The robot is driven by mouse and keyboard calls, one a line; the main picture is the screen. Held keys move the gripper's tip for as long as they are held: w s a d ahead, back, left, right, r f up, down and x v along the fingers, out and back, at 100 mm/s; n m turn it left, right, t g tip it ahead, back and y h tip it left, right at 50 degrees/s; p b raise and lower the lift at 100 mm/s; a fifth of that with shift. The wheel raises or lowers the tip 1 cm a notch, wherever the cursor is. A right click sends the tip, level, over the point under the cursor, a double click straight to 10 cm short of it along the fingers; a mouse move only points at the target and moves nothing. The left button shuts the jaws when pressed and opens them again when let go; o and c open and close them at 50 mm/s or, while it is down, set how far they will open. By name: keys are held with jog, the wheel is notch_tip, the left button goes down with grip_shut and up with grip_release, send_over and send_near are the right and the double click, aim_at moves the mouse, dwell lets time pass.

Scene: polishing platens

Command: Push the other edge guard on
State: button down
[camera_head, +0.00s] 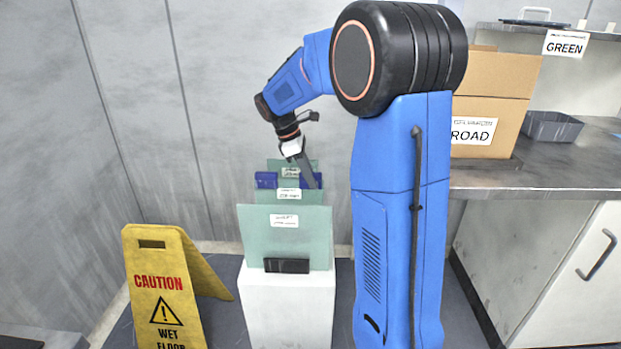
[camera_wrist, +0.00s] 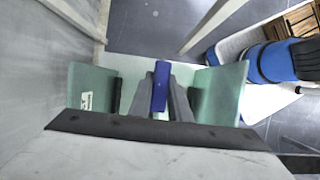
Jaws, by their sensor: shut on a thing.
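Several greenish plates stand one behind another on a white pedestal (camera_head: 288,305): a front plate (camera_head: 284,245), a middle one (camera_head: 262,197) and a back one (camera_head: 292,164), each with a white label. A blue edge guard (camera_head: 265,180) shows at the left side of the plates, by the middle plate's top. My gripper (camera_head: 310,181) points down at the right side and is shut on a second blue guard (camera_head: 304,180). In the wrist view this guard (camera_wrist: 160,85) is between the grey fingers (camera_wrist: 160,105), with plates to left (camera_wrist: 92,88) and right (camera_wrist: 220,92). Whether it touches a plate is unclear.
A yellow wet-floor sign (camera_head: 160,285) stands left of the pedestal. A bench (camera_head: 560,178) at right carries a cardboard box (camera_head: 495,95) and a grey bin (camera_head: 552,127). A grey wall (camera_head: 220,110) rises close behind the plates. A black block (camera_head: 287,266) sits at the front plate's foot.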

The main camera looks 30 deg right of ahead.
jog(key=c, duration=1.6)
grip_release()
jog(key=shift+o, duration=0.2)
jog(key=shift+r, duration=0.15)
jog(key=v, duration=1.7)
jog(key=shift+w, duration=0.15)
jog(key=shift+a, duration=0.2)
jog(key=s+a+f+m+t+y, duration=0.1)
jog(key=s+a+f+m+t, duration=0.15)
jog(key=s, duration=0.65)
jog(key=s+a+f+m+t+y, duration=0.1)
jog(key=s+a+m, duration=0.2)
jog(key=s, duration=0.6)
jog(key=s+a+f+m+t, duration=0.2)
jog(key=s+f, duration=0.4)
jog(key=s, duration=0.2)
jog(key=s+a+f+m+t+y, duration=0.1)
jog(key=s+a+f+m, duration=0.1)
jog(key=s+f, duration=0.4)
jog(key=shift+s+a+f+m+t+y, duration=0.2)
jog(key=shift+s+a+m+t+y, duration=0.15)
jog(key=shift+s+m, duration=0.6)
